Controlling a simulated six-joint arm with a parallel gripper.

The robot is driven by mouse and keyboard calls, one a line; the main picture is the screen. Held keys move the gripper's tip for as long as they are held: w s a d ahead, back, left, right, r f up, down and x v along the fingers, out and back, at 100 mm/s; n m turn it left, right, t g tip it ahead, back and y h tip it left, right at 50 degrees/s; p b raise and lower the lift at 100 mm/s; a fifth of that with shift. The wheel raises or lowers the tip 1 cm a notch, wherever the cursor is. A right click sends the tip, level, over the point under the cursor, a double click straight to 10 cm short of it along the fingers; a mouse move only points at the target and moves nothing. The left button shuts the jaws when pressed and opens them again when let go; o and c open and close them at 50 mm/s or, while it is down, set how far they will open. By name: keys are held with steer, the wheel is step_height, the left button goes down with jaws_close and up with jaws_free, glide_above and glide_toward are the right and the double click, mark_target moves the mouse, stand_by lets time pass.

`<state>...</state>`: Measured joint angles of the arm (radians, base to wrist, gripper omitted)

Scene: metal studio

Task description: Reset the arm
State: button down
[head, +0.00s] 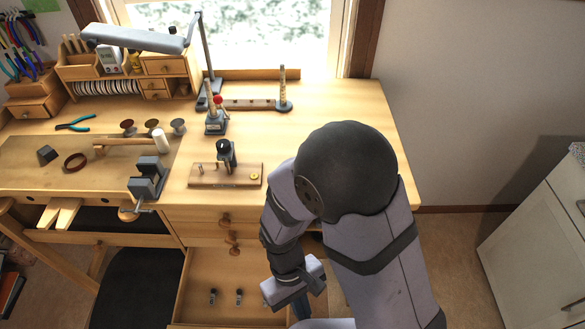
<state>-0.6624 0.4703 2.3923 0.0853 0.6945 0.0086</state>
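My arm comes in from the lower right and bends down over the right side of the open drawer (180,285) under the workbench. My gripper (300,306) points down at the drawer's right side. Its fingers are small, dark and partly hidden by the gripper body, so I cannot tell whether they are open or shut, or whether they hold anything. Two small dark items stand in the drawer: one on the left (212,297) and one to its right (239,297). The arm and gripper hide the drawer's right part.
The workbench (345,110) carries a vise (148,180), a wooden board (205,176) with a dark fixture, a stand with a red knob (216,115), pliers (76,123) and a desk lamp (145,38). A white cabinet (540,235) stands at right. The bench's back right is clear.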

steer(key=w+d+r+m+t+y, duration=0.2)
steer(key=w+d+r+m+t, duration=0.2)
steer(key=w+d+r+m, duration=0.2)
steer(key=w+d+r, duration=0.2)
steer(key=d+r, duration=0.2)
steer(key=d, duration=0.2)
steer(key=shift+w+d+r+m, duration=0.2)
steer(key=shift+w+r+m, duration=0.05)
steer(key=shift+m, duration=0.05)
steer(key=shift+f, duration=0.1)
step_height(320, 180, down, 33)
steer(key=b, duration=3.3)
steer(key=shift+r, duration=0.2)
